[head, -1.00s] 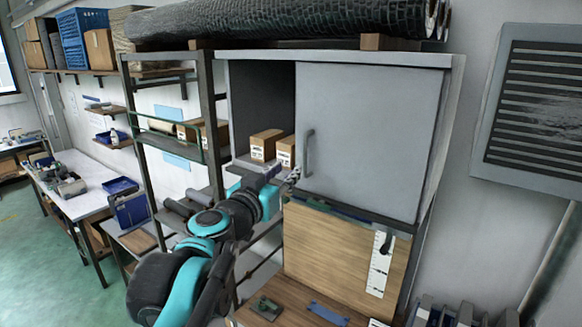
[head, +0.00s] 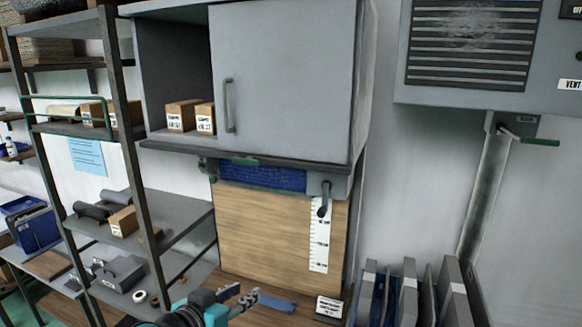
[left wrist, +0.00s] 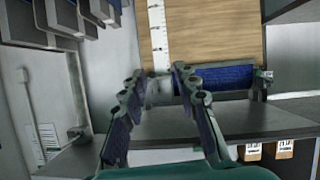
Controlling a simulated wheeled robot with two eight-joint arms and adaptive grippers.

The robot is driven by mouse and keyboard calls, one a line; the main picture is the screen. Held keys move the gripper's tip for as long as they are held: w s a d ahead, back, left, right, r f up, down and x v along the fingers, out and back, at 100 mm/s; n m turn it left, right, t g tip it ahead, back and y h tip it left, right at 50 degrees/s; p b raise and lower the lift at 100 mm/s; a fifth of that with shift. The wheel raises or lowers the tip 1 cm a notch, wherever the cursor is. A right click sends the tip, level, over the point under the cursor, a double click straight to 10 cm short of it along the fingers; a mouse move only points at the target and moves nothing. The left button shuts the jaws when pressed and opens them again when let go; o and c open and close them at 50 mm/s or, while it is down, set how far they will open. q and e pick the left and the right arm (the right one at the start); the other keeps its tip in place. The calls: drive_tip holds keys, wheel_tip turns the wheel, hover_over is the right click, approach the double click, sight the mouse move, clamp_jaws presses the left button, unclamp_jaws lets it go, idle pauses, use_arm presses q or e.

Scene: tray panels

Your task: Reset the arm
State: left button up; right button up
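My left gripper (head: 238,300) is low in the head view, in front of the wooden panel and below the grey cabinet. Its teal arm comes in from the bottom edge. In the left wrist view my left gripper (left wrist: 155,85) has its two fingers spread apart with nothing between them. Behind the fingers in that view are the wooden panel (left wrist: 215,35), a white ruler strip (left wrist: 157,30) and a blue strip (left wrist: 225,77). My right gripper is in neither view.
The grey cabinet (head: 285,80) has its door over the right part; two boxes (head: 183,115) stand in the open left part. A metal rack (head: 133,160) stands at left. Upright grey panels (head: 408,290) stand at lower right. A wall vent (head: 470,45) hangs at upper right.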

use_arm(q)
drive_tip(key=s+a+f+n+g+y+b, duration=0.1)
drive_tip(key=s+f+b, duration=0.3)
drive_tip(key=f, duration=0.8)
drive_tip(key=s+a+f+n+g+y+b, duration=0.1)
drive_tip(key=s+a+f+g+y+b, duration=0.1)
drive_tip(key=f, duration=0.9)
drive_tip(key=s+a+f+n+g+y+b, duration=0.1)
drive_tip(key=s+a+f+b, duration=0.3)
drive_tip(key=f, duration=0.8)
drive_tip(key=s+g+y+b, duration=0.1)
drive_tip(key=s+b, duration=0.1)
drive_tip(key=b, duration=0.2)
drive_tip(key=shift+s+f, duration=0.35)
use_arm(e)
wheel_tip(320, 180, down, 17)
